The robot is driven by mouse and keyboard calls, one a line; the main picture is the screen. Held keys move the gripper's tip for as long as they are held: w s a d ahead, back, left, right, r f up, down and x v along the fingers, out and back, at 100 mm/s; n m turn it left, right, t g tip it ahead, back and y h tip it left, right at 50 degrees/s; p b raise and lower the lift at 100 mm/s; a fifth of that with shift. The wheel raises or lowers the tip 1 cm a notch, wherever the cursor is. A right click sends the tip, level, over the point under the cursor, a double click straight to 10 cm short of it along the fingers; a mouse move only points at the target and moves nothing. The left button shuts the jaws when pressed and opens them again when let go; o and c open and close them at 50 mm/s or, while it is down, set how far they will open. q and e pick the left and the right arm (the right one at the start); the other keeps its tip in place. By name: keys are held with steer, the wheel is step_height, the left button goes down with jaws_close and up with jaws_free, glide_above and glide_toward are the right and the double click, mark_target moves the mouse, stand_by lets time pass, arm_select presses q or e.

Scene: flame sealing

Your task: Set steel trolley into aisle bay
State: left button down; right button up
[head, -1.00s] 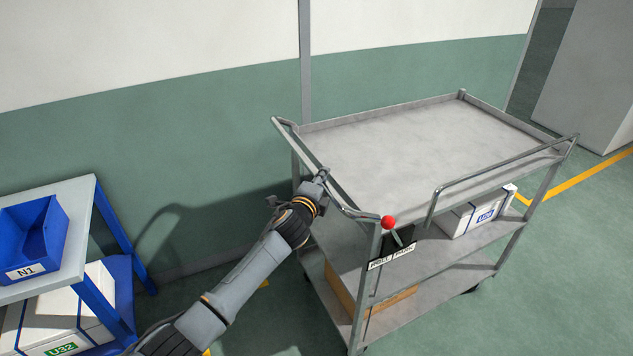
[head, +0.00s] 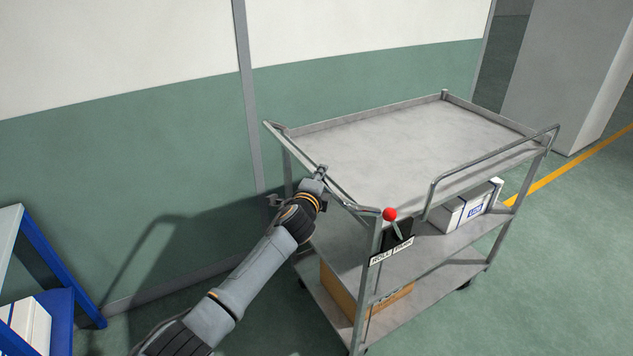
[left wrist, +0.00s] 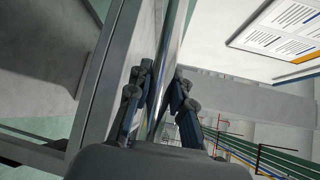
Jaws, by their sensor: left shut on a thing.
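The steel trolley (head: 415,150) stands upright on the green floor, with a bare top tray and two lower shelves. My left gripper (head: 318,178) is shut on the push handle bar (head: 345,200) at the trolley's near left end. The left wrist view also shows the bar (left wrist: 168,70) between the fingers of the left gripper (left wrist: 160,105). A lever with a red knob (head: 390,214) stands above a two-part label plate (head: 391,251) at the near corner. My right gripper is not in view. No marked bay can be made out.
White boxes (head: 450,217) sit on the middle shelf and a brown carton (head: 340,290) on the bottom one. A blue rack (head: 60,265) stands at the left. A grey block (head: 560,75) and a yellow floor line (head: 575,175) lie beyond the trolley. Floor at right is clear.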

arm_select(q)
steer(key=shift+d+r, duration=0.1)
steer(key=shift+r, duration=0.05)
steer(key=c, duration=1.2)
jaws_free()
steer(key=shift+d, duration=0.1)
steer(key=shift+o, duration=0.2)
steer(key=shift+s+a, duration=0.25)
steer(key=shift+s, duration=0.3)
steer(key=v, duration=1)
steer(key=shift+s+d, duration=0.15)
steer(key=shift+s, duration=0.25)
